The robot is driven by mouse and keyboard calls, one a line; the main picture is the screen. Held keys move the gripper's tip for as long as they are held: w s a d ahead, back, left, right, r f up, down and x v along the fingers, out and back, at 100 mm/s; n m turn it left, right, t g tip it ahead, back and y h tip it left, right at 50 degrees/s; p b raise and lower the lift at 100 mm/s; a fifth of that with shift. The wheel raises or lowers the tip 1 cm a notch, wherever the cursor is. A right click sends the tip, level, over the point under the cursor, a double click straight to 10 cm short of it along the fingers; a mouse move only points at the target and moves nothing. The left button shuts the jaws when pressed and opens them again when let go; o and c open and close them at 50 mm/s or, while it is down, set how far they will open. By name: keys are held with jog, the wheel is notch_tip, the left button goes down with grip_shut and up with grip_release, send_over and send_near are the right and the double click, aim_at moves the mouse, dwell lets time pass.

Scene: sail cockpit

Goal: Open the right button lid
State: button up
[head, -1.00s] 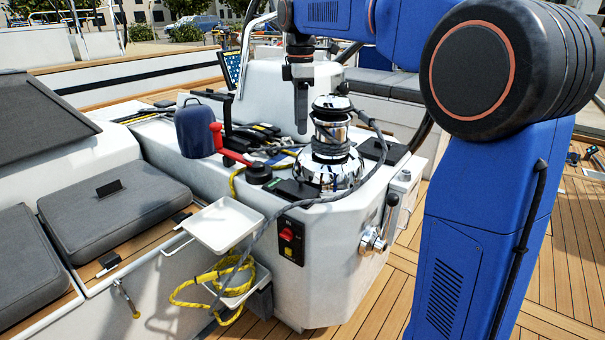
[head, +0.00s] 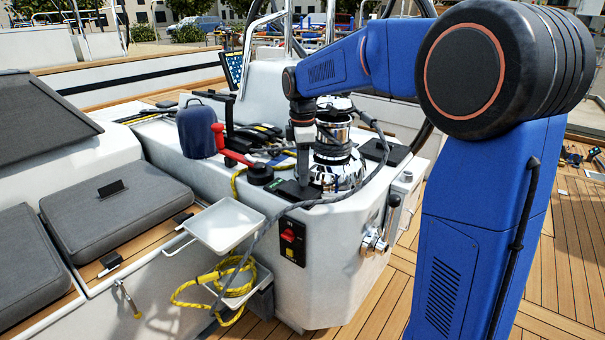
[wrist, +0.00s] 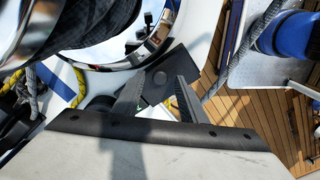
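A flat black lid (head: 286,192) lies on the white console in front of the chrome winch (head: 338,170). In the wrist view, a dark plate with a round spot (wrist: 158,84) shows between my fingertips; it appears to be part of this lid, lying flat. I cannot tell the left and right button lids apart here. My gripper (head: 304,184) points down just over the lid, beside the winch. In the wrist view my gripper (wrist: 157,90) has its two fingers apart with nothing clearly held. Whether they touch the lid cannot be told.
A grey rope (head: 352,190) runs round the winch and down the console front. A red-handled lever (head: 232,157) and blue cover (head: 196,132) stand left. A red switch panel (head: 291,240) is below. Another black plate (head: 387,152) lies right of the winch.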

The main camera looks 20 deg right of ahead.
jog(key=shift+f, duration=0.4)
grip_shut()
